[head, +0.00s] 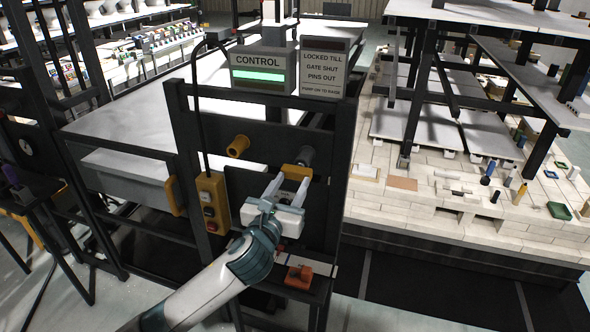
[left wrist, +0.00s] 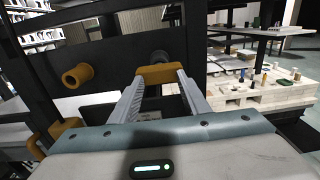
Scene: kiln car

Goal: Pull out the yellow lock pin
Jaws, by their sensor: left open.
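A yellow round pin (head: 237,146) sticks out of the dark upright panel; it also shows at the left in the left wrist view (left wrist: 77,75). To its right is a dark round stub (head: 305,156). My left gripper (head: 289,187) is open, below and to the right of the yellow pin and apart from it. A yellow block-like piece (head: 296,171) sits just at its fingertips; in the left wrist view this piece (left wrist: 162,73) spans the gap beyond the tips. I cannot tell whether the fingers touch it. My right gripper is not in view.
A yellow button box (head: 212,203) hangs left of my left gripper. A lit control box (head: 262,71) and a sign (head: 323,68) stand above the panel. An orange piece (head: 299,277) lies below. The brick-topped car (head: 430,215) is at the right.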

